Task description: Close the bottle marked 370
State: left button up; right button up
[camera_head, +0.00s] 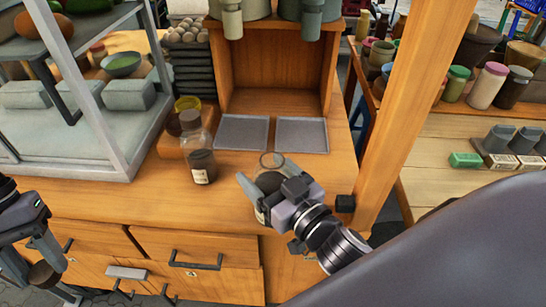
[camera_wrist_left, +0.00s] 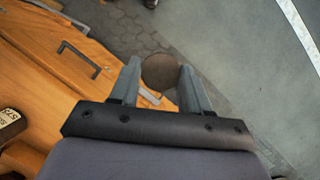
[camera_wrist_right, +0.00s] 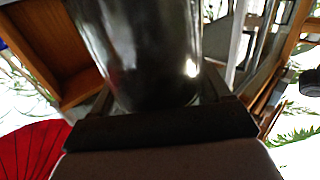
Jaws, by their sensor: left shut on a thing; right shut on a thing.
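An open-topped glass bottle (camera_head: 272,160) with dark contents is at the counter's front edge, in the grip of my right gripper (camera_head: 264,190). It fills the upper middle of the right wrist view (camera_wrist_right: 140,50). Whether it rests on the counter I cannot tell. My left gripper (camera_head: 42,262) is shut on a round brown stopper (camera_wrist_left: 160,72), low at the left, in front of the drawers. A second glass bottle (camera_head: 201,160) with dark contents and a cap stands to the left on the counter. Its label is too small to read; the held bottle's label is mostly hidden.
Two grey trays (camera_head: 242,133) lie behind the bottles. A glass-sided case (camera_head: 90,125) stands on the left of the counter (camera_head: 130,200). A wooden post (camera_head: 400,100) rises to the right. Drawers with handles (camera_head: 195,265) face the front.

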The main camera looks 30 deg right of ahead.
jog(key=s+a+n+g+y, duration=0.1)
jog(key=a+n+g+y, duration=0.3)
jog(key=a, duration=0.8)
jog(key=r+n+y, duration=0.1)
jog(key=n+y, duration=0.1)
jog(key=y, duration=0.2)
jog(key=shift+s+a+y, duration=0.15)
jog(key=shift+s+y, duration=0.15)
jog(key=shift+y, duration=0.1)
jog(key=shift+f, duration=0.1)
pick_arm(q)
jog(key=s+d+r+n+t+h, duration=0.1)
jog(key=d+r+n+h, duration=0.1)
jog(key=d+r+n, duration=0.5)
jog(key=s+d+r+n+t+h, duration=0.1)
jog(key=d+r+n, duration=0.6)
jog(key=d, duration=1.3)
notch_tip(320, 180, up, 3)
jog(key=shift+s+d+r+t+h, duration=0.2)
jog(key=shift+s+t+h, duration=0.2)
jog(key=shift+s+h, duration=0.2)
jog(key=shift+w+a+f, duration=0.1)
jog(key=shift+f, duration=1.95)
jog(key=shift+f, duration=0.85)
jog(key=shift+f, duration=0.6)
